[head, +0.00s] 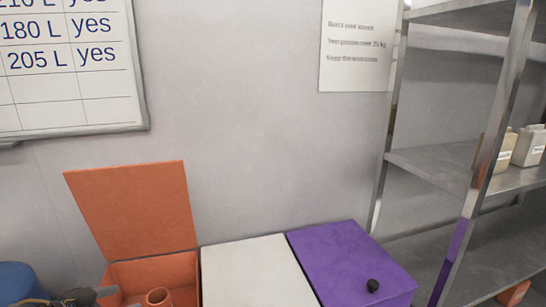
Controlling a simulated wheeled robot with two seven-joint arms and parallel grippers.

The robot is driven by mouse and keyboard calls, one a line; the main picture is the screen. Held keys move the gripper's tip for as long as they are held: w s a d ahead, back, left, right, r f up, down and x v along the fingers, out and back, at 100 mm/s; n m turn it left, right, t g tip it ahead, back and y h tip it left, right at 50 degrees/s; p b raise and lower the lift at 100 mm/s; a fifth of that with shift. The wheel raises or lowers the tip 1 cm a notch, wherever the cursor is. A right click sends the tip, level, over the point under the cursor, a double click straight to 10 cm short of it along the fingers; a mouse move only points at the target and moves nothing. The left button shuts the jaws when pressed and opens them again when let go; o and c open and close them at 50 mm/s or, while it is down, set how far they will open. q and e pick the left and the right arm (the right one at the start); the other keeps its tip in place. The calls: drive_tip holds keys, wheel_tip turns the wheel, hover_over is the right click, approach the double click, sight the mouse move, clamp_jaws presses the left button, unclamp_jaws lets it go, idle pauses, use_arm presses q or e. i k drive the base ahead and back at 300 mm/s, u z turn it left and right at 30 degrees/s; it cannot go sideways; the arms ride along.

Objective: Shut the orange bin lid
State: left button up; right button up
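The orange bin (150,271) stands at the lower left, cut off by the bottom edge of the head view. Its orange lid (132,208) stands open, raised upright and tilted back near the wall. An orange cylindrical object (158,297) shows inside the bin. Grey and dark parts, apparently my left gripper (80,297), are at the bottom left by the bin's left front corner. They are cut off, and I cannot tell whether the fingers are open or touch the bin. My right gripper is not in view.
A metal shelf (440,165) with pale containers (527,147) stands at the right. A rounded blue shape (20,283) is at the lower left.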

sight(132, 210)
drive_tip(key=k, duration=0.85)
